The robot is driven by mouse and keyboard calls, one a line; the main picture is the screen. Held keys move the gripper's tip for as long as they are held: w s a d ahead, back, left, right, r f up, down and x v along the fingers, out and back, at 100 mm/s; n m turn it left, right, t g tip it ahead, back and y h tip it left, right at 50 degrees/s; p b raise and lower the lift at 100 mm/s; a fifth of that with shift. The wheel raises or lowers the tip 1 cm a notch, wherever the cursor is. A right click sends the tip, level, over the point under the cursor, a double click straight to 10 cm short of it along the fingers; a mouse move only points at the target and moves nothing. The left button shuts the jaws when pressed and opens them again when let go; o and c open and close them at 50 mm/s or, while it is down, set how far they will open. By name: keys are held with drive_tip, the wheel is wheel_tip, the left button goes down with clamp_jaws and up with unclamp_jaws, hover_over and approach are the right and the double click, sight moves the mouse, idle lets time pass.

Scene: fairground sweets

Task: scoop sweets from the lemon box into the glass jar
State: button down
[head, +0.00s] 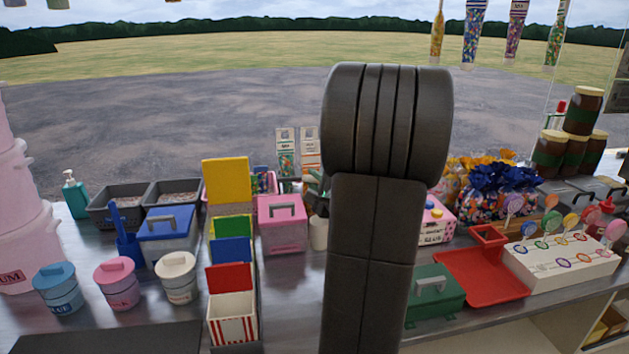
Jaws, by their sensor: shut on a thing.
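My own dark arm stands upright in the middle of the head view and covers much of the counter behind it. My gripper's fingers are hidden behind it, so I cannot see what they hold. A small dark shape with some green shows at the arm's left edge, too little to make out. I cannot pick out a lemon box, a glass jar or a sweet scoop with certainty; they may be behind the arm. A pale cream rounded thing (318,233) shows partly beside the arm, and I cannot tell what it is.
A pink lidded box (282,230), a blue lidded box (168,235) and a row of coloured cartons (231,275) stand left of the arm. A green lidded box (433,300), a red tray (485,275) and a white lollipop stand (560,262) are right. Lidded tubs (118,288) stand front left.

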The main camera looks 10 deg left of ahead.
drive_tip(key=w+d+r+m+p, duration=0.4)
drive_tip(key=r+m+p, duration=0.4)
drive_tip(key=p, duration=0.6)
drive_tip(key=shift+d+r, duration=0.5)
drive_tip(key=shift+d, duration=0.35)
